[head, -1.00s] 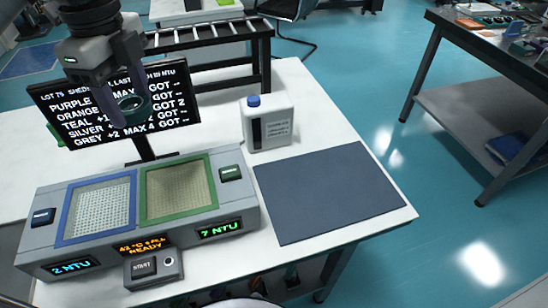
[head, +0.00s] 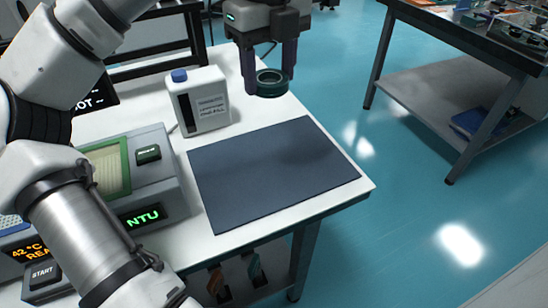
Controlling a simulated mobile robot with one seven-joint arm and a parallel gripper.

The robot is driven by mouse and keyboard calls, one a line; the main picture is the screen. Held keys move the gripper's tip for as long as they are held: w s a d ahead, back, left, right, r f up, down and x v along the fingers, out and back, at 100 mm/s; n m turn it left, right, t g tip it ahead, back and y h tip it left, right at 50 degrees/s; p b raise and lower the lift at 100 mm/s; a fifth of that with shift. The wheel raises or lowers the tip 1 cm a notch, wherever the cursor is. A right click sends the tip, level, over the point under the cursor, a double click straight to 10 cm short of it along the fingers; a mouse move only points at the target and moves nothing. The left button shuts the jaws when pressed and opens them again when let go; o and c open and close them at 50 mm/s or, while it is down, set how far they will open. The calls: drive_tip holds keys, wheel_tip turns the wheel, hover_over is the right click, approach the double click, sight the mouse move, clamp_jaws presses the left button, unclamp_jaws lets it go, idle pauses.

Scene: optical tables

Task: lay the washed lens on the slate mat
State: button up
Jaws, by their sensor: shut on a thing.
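The lens (head: 271,82) is a small round piece with a dark teal-green ring. My gripper (head: 269,80) is shut on it, one finger on each side, and holds it in the air. In the picture it shows just above the far edge of the slate mat (head: 270,170), apart from it. The mat is a flat dark blue-grey rectangle on the white table, and its surface is bare.
A white jug with a blue cap (head: 201,102) stands left of the mat's far edge. The grey washing unit (head: 165,185) with a green-framed basin (head: 107,165) is at left, partly hidden by my arm. Another table (head: 470,85) stands at right across open blue floor.

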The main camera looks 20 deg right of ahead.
sight(270, 163)
wheel_tip(270, 163, down, 17)
drive_tip(key=shift+w+f+b, duration=0.1)
drive_tip(key=shift+b, duration=0.65)
drive_tip(key=shift+f, duration=0.1)
drive_tip(key=o, duration=1.1)
drive_tip(key=shift+c, duration=0.2)
wheel_tip(270, 163, up, 12)
drive_tip(key=p, duration=0.1)
